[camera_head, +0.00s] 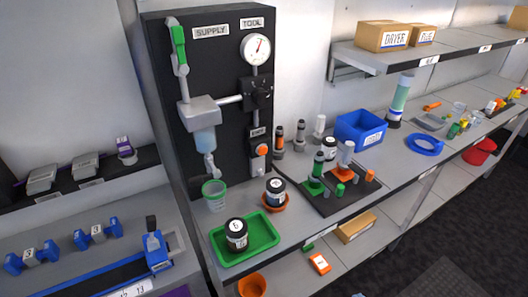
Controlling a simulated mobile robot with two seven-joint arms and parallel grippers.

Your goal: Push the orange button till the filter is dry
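The filter (204,141) is a pale blue translucent bowl under a grey block on the panel's left. I cannot tell how much liquid is in it. A clear cup with a green rim (214,196) stands below the filter's outlet. Neither of my grippers shows, and nothing touches the button.
A green tray (264,240) holds a black-lidded jar (236,232). Another jar (275,190) stands in an orange dish. A dark board (330,196) with green and orange parts and a blue bin (361,131) stand to the right. Space before the button is clear.

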